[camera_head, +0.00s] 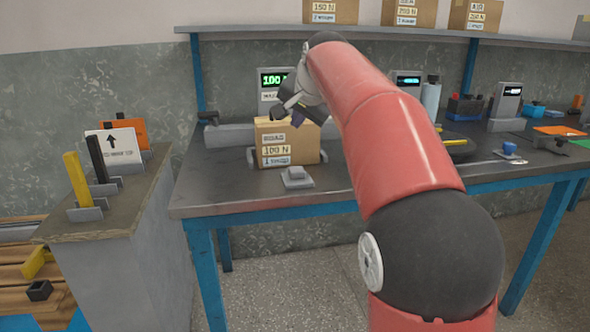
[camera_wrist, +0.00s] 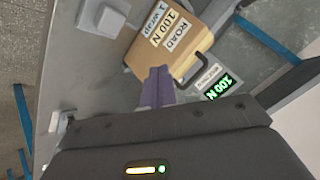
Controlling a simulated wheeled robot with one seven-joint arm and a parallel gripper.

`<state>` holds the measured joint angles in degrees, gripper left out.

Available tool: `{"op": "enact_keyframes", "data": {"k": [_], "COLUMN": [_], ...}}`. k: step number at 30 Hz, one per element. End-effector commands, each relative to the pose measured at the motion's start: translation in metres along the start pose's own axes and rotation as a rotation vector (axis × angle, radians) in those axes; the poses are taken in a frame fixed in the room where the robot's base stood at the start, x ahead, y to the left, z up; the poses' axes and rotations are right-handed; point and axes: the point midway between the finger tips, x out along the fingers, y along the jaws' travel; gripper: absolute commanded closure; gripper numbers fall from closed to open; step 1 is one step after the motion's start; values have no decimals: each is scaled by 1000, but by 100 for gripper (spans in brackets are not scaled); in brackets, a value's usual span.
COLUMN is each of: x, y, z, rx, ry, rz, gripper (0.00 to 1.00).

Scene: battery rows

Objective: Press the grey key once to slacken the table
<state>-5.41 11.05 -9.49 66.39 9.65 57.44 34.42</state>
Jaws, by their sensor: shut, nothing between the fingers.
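The grey key (camera_head: 297,177) is a raised block on a small plate near the front edge of the dark table (camera_head: 215,195), in front of a cardboard box. It also shows at the top of the wrist view (camera_wrist: 101,18). My gripper (camera_head: 297,110) is shut and empty, above and behind the key, over the box top. In the wrist view its purple fingers (camera_wrist: 158,85) are together and point at the box. The box (camera_head: 287,145) reads "ROAD 100 N 1 wrap". A display (camera_head: 274,82) behind it reads 100 in green.
Grey clamp pads stand at the box's sides. A stone-topped stand (camera_head: 125,210) with yellow and black upright bars is at the left. More displays, a bottle (camera_head: 431,97) and a blue tray (camera_head: 465,107) stand to the right. A shelf (camera_head: 400,32) with boxes runs above.

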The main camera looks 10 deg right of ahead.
Motion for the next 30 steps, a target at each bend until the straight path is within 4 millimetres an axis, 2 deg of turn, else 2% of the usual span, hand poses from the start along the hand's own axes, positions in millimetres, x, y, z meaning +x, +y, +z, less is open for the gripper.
{"op": "enact_keyframes", "data": {"k": [8,12,18,30], "x": [19,37,54,60], "y": [14,27,39,44], "z": [15,28,40,44], "rx": [-1,-1,-1,-1], "ry": [-3,-2,-1,0], "rz": [1,1,1,0], "gripper": [100,100,100,100]}}
